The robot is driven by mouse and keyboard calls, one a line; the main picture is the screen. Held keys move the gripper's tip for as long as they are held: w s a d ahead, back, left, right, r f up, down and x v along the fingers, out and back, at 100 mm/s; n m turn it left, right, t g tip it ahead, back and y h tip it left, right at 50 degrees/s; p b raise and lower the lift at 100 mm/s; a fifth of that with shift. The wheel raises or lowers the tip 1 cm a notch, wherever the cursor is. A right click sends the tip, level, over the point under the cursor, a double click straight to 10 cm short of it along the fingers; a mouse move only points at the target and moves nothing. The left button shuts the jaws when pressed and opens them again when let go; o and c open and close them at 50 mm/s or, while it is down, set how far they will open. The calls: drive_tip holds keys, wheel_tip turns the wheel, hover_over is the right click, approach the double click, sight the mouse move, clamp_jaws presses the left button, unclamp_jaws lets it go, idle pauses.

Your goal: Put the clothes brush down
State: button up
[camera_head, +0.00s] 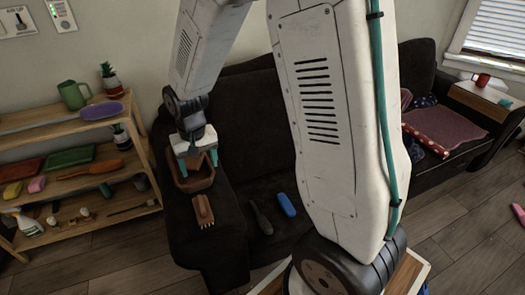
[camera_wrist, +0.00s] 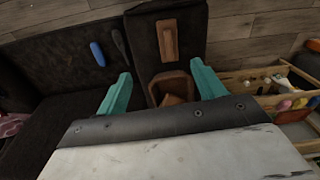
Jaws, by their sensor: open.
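My gripper (camera_head: 197,160) is open, its two teal fingers apart, above a brown open-topped container (camera_head: 181,186) on the sofa arm. The wrist view shows nothing held between the fingers (camera_wrist: 160,78). A brown wooden piece, which looks like the clothes brush (camera_head: 203,210), lies on the sofa arm in front of the container, apart from it. It also shows beyond the container in the wrist view (camera_wrist: 167,40). The container (camera_wrist: 156,87) has something brown inside that I cannot make out.
A dark handled object (camera_head: 262,217) and a blue object (camera_head: 286,204) lie on the sofa seat (camera_head: 245,190). A wooden shelf (camera_head: 82,180) with several items stands at the left. Bare floor (camera_head: 450,240) shows at the right.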

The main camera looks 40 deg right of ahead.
drive_tip(key=s+d+r+n, duration=0.1)
drive_tip(key=s+r, duration=1)
drive_tip(key=r, duration=0.3)
drive_tip(key=s+r, duration=0.2)
drive_tip(key=s, duration=0.5)
drive_tip(key=s+d+r+n, duration=0.1)
drive_tip(key=s+r, duration=0.2)
drive_tip(key=s, duration=0.4)
drive_tip(key=shift+s+r+n+t, duration=0.2)
drive_tip(key=shift+s+n+t, duration=0.1)
drive_tip(key=shift+t, duration=0.1)
drive_tip(key=shift+w, duration=0.1)
